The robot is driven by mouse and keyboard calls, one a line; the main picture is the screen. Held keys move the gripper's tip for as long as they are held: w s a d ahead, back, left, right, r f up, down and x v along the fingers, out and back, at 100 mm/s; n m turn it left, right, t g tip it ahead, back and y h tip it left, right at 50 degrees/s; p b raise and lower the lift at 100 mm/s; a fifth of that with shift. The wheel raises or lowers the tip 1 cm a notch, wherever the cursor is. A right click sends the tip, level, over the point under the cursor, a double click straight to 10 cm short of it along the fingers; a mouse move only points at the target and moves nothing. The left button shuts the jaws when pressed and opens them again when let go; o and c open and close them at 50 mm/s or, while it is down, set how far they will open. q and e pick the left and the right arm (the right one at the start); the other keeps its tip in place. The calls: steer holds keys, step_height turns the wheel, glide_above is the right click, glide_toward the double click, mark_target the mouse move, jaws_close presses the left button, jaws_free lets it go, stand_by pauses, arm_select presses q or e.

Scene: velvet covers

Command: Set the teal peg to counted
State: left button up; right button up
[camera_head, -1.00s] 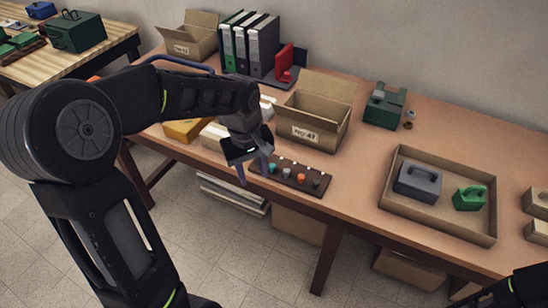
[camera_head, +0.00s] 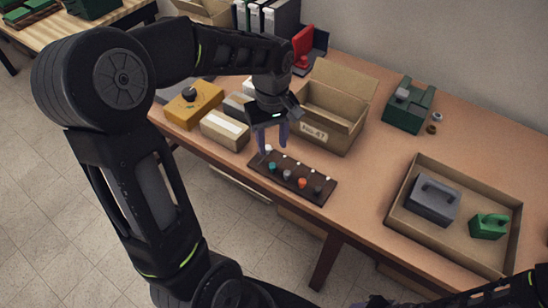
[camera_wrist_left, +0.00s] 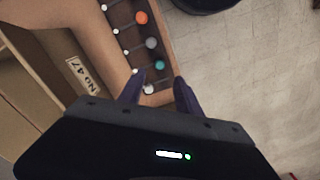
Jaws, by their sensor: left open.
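The teal peg (camera_head: 272,166) stands on a dark brown board (camera_head: 296,186), in the front row near its left end. It also shows in the left wrist view (camera_wrist_left: 159,65), beside a grey peg (camera_wrist_left: 151,43). My left gripper (camera_head: 273,146) is open and empty above the board's left end. In the left wrist view its fingertips (camera_wrist_left: 160,80) spread on either side of the line to the teal peg. Which slot position means counted cannot be read. My right arm shows at the bottom right; its jaws are not clear (camera_head: 372,301).
An orange peg (camera_head: 302,182) and a dark grey peg (camera_head: 318,190) share the board, with small white dots behind. An open carton (camera_head: 345,128) stands close behind. A yellow box (camera_head: 190,108) is left. A shallow tray (camera_head: 402,225) is right, with clear table between.

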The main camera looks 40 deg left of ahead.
mark_target(273, 164)
arm_select(q)
steer(key=shift+f+p, duration=0.35)
steer(key=shift+f, duration=3.6)
steer(key=shift+c, duration=0.2)
jaws_close()
steer(key=shift+w, duration=0.1)
